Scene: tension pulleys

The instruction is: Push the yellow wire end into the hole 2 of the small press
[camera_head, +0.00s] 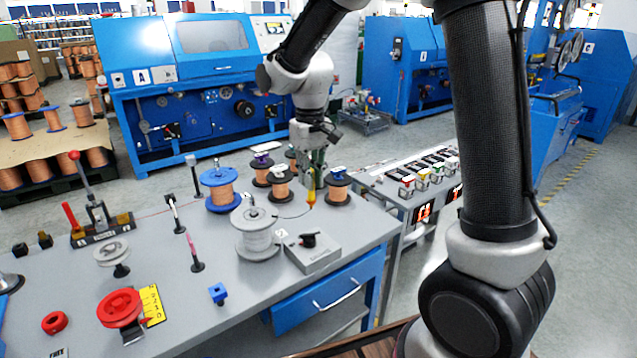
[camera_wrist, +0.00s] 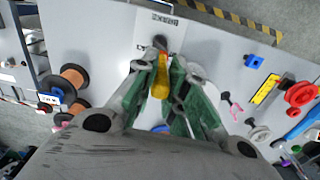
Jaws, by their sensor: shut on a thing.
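My gripper (camera_head: 314,180) is above the back right of the grey bench, pointing down, shut on the yellow wire end (camera_head: 311,198). In the wrist view, the yellow wire end (camera_wrist: 161,80) is between the fingertips of my gripper (camera_wrist: 160,66), with an orange-red tip. A thin dark wire runs from near it towards the grey reel (camera_head: 256,243). A lever device with a red knob (camera_head: 97,215), which looks like the small press, stands at the bench's left, well away from my gripper. Its holes and their numbers are too small to make out.
A grey box with a black knob (camera_head: 314,254) stands in front of my gripper. Copper spools (camera_head: 280,185) stand close around it, with a blue-flanged spool (camera_head: 220,190) to the left. Thin posts (camera_head: 193,252) and a red reel (camera_head: 119,307) stand further left.

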